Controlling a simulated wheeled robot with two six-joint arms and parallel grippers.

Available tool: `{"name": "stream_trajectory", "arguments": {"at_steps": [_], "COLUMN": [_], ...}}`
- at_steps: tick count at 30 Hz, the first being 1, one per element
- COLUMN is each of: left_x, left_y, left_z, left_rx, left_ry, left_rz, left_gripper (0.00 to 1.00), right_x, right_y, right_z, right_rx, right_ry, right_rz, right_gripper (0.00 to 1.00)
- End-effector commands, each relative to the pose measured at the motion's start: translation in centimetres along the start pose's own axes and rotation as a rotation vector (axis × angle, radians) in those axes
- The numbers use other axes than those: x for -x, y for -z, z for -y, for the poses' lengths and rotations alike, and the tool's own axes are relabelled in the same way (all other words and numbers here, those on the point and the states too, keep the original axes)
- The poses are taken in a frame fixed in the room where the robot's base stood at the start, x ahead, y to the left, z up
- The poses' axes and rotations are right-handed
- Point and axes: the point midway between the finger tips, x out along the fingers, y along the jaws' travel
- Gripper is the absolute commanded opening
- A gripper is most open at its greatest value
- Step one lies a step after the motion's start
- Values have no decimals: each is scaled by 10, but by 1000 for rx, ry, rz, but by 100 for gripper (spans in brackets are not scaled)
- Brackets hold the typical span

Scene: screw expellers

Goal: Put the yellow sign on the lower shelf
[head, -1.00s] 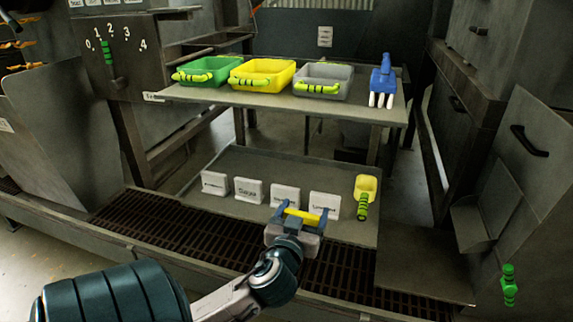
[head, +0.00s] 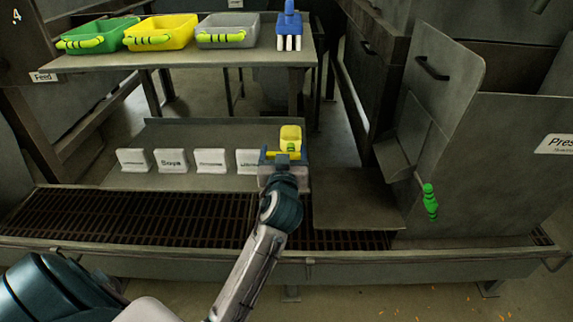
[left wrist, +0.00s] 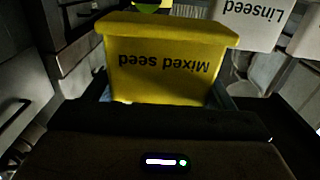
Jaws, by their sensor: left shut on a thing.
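The yellow sign, lettered "Mixed seed", fills the upper middle of the left wrist view (left wrist: 165,62), upside down there. In the head view it shows only as a thin yellow edge (head: 285,154) between the fingers. My left gripper (head: 286,158) is shut on it at the front right of the lower shelf (head: 215,132), just right of the row of white signs. Whether the sign's underside touches the shelf is hidden by the gripper. My right gripper is not in view.
Several white signs stand in a row on the lower shelf; the nearest, "Linseed" (left wrist: 255,22), is close beside. A yellow scoop (head: 291,134) is just behind the gripper. The upper shelf (head: 215,58) holds green, yellow and grey bins and a blue brush (head: 289,22).

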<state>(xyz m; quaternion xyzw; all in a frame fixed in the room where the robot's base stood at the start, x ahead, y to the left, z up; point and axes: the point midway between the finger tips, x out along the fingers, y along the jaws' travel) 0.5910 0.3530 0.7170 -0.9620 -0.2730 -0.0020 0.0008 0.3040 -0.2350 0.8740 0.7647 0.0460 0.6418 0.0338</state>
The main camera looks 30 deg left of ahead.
Motion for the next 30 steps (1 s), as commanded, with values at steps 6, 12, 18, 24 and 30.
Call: {"name": "stream_trajectory", "arguments": {"at_steps": [6,12,18,24,30], "left_x": [-6,-5,-5,-5,-5], "left_y": [-7,-35,-36,-37,-37], "left_z": [-8,-8,-8,-8,-8], "left_rx": [-2,-2,-1,-1,0], "left_ry": [-1,-1,-1,-1,-1], "left_rz": [0,1,0,0,0], "left_gripper": [55,55,55,88,98], "right_x": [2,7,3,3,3], "right_y": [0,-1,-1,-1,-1], "right_z": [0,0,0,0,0], "right_rx": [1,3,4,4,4], "right_ry": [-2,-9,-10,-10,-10], "right_rz": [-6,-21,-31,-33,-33], "right_gripper": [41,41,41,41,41]}}
